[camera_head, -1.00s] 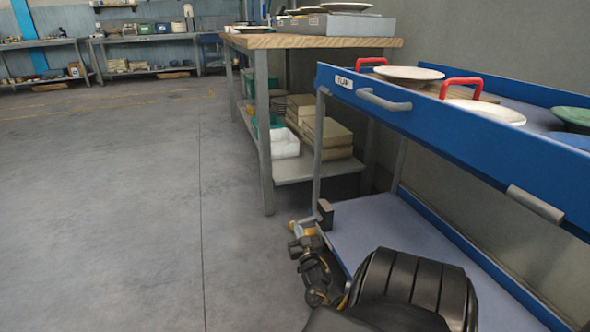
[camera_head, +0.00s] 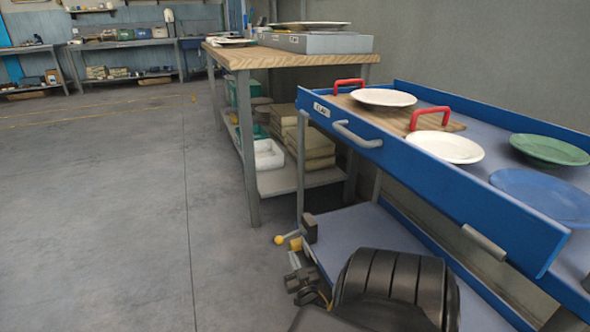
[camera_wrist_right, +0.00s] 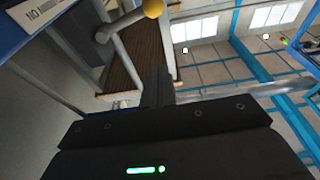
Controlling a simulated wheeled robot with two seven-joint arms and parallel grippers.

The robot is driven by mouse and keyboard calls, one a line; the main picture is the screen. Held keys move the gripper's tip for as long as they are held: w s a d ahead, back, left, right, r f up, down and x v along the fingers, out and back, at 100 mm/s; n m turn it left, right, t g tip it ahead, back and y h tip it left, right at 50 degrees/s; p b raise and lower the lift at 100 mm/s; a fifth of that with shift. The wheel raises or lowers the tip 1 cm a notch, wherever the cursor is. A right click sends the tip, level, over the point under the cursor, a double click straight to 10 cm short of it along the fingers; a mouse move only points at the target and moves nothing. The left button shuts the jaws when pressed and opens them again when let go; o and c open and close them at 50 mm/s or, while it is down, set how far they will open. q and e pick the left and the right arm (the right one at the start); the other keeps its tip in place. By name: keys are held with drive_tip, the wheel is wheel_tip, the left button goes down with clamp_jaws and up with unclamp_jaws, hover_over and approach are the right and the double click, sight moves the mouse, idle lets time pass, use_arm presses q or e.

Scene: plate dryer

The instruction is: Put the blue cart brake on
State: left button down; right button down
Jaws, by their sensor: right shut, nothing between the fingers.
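The blue cart (camera_head: 430,195) stands on the right in the head view. Its brake lever ends in a yellow ball knob (camera_head: 279,240), which sticks out to the left of a dark block (camera_head: 310,229) at the cart's near-left leg. The knob also shows at the top of the right wrist view (camera_wrist_right: 153,8). My right gripper (camera_head: 299,283) is just below the lever, partly hidden by my dark arm. Its fingers (camera_wrist_right: 157,88) are shut and empty, apart from the knob. My left gripper is out of view.
The cart's top holds white plates (camera_head: 446,147), a green plate (camera_head: 550,149), a blue plate (camera_head: 543,196) and a wooden board with red handles (camera_head: 350,85). A wooden-topped workbench (camera_head: 290,58) stands behind the cart. The floor (camera_head: 100,220) at left is clear.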

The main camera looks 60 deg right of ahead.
drive_tip(key=shift+v, duration=1.05)
